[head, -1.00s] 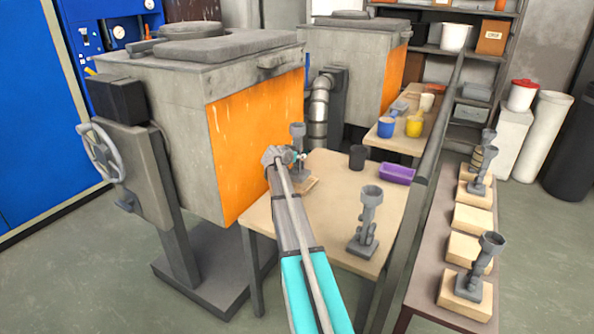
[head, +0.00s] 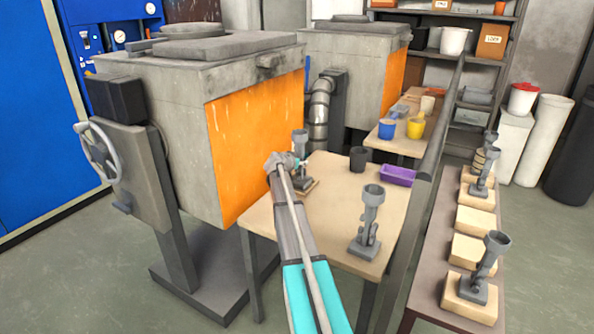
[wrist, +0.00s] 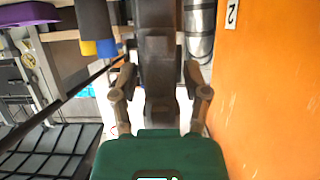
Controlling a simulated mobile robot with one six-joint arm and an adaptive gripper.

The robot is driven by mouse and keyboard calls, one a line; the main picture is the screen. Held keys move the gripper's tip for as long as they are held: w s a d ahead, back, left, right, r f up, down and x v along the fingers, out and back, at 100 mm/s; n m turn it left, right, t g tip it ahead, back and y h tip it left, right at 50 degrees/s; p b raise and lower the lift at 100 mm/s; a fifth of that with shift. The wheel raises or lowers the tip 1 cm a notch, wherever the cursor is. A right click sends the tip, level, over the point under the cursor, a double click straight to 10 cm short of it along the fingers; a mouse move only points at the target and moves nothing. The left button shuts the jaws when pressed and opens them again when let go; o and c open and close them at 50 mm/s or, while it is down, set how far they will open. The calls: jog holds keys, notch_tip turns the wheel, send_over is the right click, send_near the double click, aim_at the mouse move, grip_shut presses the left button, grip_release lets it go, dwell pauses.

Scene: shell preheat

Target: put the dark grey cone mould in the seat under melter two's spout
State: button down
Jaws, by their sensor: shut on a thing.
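My arm hides part of both; I cannot tell whether the base touches the seat. No spout is clearly visible.
A grey mould (head: 368,225), a dark cup (head: 358,160) and a purple tray (head: 398,175) stand on the near table (head: 325,225). A rail (head: 425,200) separates it from a right-hand bench (head: 425,285) with more moulds on pale blocks. The near melter (head: 215,90) stands close left.

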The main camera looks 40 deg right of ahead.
jog(key=shift+f+b, duration=0.4)
jog(key=shift+f, duration=0.25)
jog(key=shift+f, duration=0.1)
jog(key=shift+c, duration=0.4)
grip_release()
jog(key=shift+r, duration=0.2)
jog(key=p+v, duration=0.4)
jog(key=v, duration=0.8)
jog(key=shift+p, duration=0.3)
